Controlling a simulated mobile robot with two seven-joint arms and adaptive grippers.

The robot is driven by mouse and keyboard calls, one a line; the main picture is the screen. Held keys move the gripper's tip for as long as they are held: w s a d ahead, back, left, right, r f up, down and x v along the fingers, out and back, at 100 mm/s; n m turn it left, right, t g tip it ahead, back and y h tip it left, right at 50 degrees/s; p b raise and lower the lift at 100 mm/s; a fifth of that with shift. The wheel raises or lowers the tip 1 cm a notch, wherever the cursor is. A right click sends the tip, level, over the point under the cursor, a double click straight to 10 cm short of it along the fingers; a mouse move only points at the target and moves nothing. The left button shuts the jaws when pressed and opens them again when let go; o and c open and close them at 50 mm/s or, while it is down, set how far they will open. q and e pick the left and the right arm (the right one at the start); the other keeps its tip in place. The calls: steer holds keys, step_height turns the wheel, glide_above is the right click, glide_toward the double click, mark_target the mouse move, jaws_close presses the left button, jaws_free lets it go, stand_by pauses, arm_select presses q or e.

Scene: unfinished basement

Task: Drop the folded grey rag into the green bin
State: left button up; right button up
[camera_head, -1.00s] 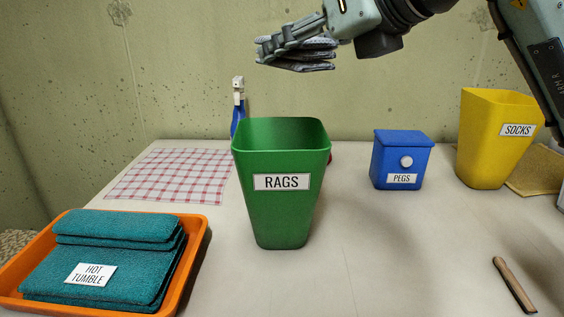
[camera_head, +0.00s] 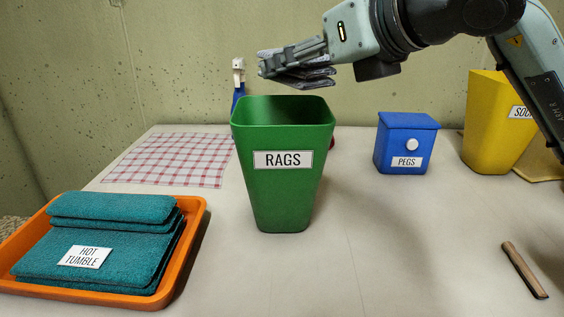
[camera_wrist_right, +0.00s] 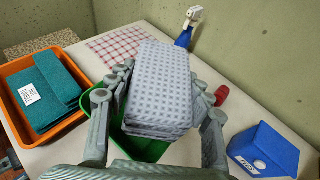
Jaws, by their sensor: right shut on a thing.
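The folded grey rag (camera_head: 300,77) is held in my right gripper (camera_head: 290,62), just above the open top of the green bin. In the right wrist view the rag (camera_wrist_right: 160,85) shows a checked pattern between the two fingers, and it covers much of the bin. The green bin (camera_head: 283,195) stands upright on the table with a RAGS label. Its rim (camera_wrist_right: 140,148) shows below and beside the rag in the right wrist view. My right gripper is shut on the rag. My left gripper is not in view.
An orange tray (camera_head: 188,240) with teal cloths (camera_head: 100,250) stands at left. A checked cloth (camera_head: 170,158) lies behind it. A spray bottle (camera_head: 238,85) stands behind the bin. A blue PEGS box (camera_head: 405,135), a yellow SOCKS bin (camera_head: 490,130) and a wooden peg (camera_head: 524,270) are at right.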

steer(key=o, duration=1.2)
steer(key=v, duration=1.2)
steer(key=shift+f, duration=0.1)
